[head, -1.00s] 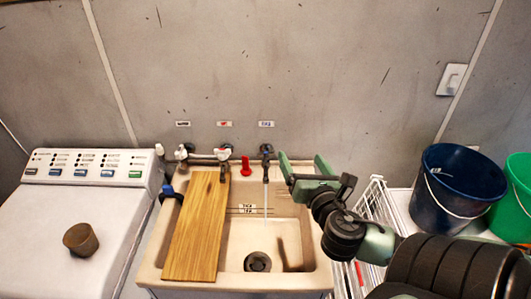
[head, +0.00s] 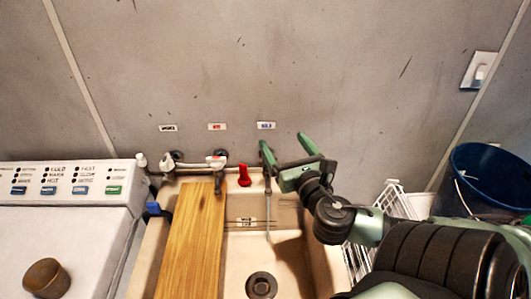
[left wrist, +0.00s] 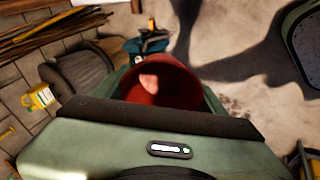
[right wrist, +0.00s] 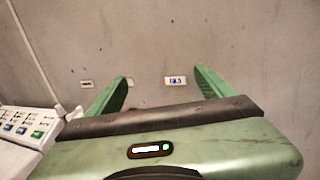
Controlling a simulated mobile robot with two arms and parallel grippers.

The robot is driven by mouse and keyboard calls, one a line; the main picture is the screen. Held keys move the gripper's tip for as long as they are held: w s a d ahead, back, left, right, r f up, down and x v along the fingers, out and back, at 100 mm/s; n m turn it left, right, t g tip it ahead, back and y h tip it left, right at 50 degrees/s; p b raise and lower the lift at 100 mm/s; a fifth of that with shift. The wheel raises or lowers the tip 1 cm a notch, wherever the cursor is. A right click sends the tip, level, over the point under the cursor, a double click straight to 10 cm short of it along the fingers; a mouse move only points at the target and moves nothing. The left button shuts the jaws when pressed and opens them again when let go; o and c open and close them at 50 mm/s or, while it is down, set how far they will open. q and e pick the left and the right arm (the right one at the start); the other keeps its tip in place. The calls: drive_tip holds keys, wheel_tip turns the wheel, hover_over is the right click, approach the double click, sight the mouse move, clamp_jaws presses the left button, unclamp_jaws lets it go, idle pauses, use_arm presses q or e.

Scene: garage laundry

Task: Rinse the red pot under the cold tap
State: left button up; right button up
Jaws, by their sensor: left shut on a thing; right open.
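The red pot (left wrist: 160,85) shows in the left wrist view, between the fingers of my left gripper (left wrist: 165,85), which is shut on it. Neither shows in the head view. My right gripper (head: 288,148) is open at the cold tap below the blue label (head: 266,125); its left finger overlaps and partly hides the tap. I cannot tell whether it touches it. A thin stream of water (head: 268,215) falls from this tap into the sink (head: 241,262). In the right wrist view, the open fingers (right wrist: 162,82) point at the wall, with the blue label (right wrist: 175,80) between them.
A wooden board (head: 192,240) lies across the sink's left side. A red handle (head: 244,176) stands left of the cold tap. A washing machine (head: 75,215) with a brown cup (head: 46,279) is at left. A white wire basket (head: 392,198) and blue bucket (head: 490,178) are at right.

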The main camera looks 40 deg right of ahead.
wheel_tip(320, 180, down, 16)
drive_tip(key=b, duration=1.5)
drive_tip(key=p+x, duration=0.1)
drive_tip(key=x, duration=1.1)
drive_tip(key=shift+r, duration=0.15)
